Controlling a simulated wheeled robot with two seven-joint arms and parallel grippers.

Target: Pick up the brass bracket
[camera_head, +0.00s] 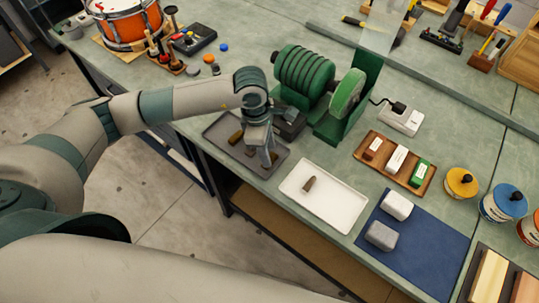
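A brass-coloured piece (236,137), which looks like a bracket, lies in the dark grey tray (222,124) at the front edge of the bench. A second small brass-coloured piece (249,152) shows low in the tray, partly hidden by my gripper. My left gripper (262,158) points down over the right part of this tray, with its fingers apart. I see nothing clearly held between them. A small brown piece (309,184) lies in the white tray (335,207) to the right. My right gripper is out of view.
A green grinding machine (305,75) stands close behind my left gripper. A red drum (125,25) stands far left.

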